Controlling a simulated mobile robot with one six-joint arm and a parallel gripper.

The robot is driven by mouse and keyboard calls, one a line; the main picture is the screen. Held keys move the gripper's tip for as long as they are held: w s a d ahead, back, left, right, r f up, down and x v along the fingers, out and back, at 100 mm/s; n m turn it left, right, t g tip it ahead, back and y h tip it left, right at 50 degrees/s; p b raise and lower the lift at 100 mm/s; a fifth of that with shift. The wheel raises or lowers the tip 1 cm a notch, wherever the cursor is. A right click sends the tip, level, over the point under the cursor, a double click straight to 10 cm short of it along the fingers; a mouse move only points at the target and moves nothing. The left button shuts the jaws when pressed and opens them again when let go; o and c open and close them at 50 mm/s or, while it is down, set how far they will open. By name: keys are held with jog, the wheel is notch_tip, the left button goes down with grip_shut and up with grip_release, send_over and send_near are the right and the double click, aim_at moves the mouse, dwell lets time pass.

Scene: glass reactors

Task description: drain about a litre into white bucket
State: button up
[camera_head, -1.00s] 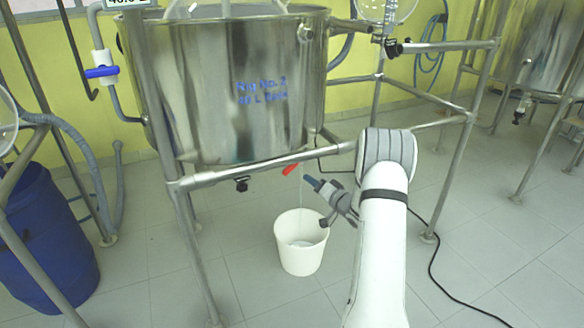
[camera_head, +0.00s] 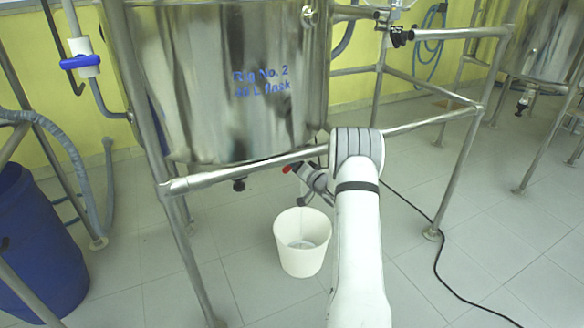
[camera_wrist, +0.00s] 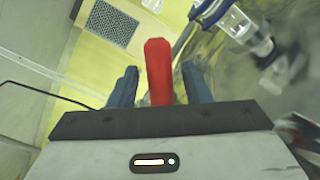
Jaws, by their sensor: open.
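The white bucket (camera_head: 302,262) stands upright on the floor under the steel vessel (camera_head: 225,75) marked "Rig No. 2". A little pale content shows at its bottom; I cannot read how much. The red valve lever (camera_head: 287,169) shows just below the vessel's frame. My gripper (camera_head: 298,174) is at the lever, above the bucket. In the wrist view the red lever (camera_wrist: 158,65) stands between my two open blue fingers (camera_wrist: 160,78), with gaps at both sides. The valve outlet is hidden behind my gripper, and I cannot make out a stream.
The steel frame rail (camera_head: 245,174) crosses in front of the vessel, close to my arm. A blue drum (camera_head: 35,245) stands at the left. A black cable (camera_head: 437,245) lies on the floor at the right. The tiled floor around the bucket is clear.

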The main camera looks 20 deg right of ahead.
jog(key=shift+w, duration=0.2)
grip_shut()
dwell(0.4)
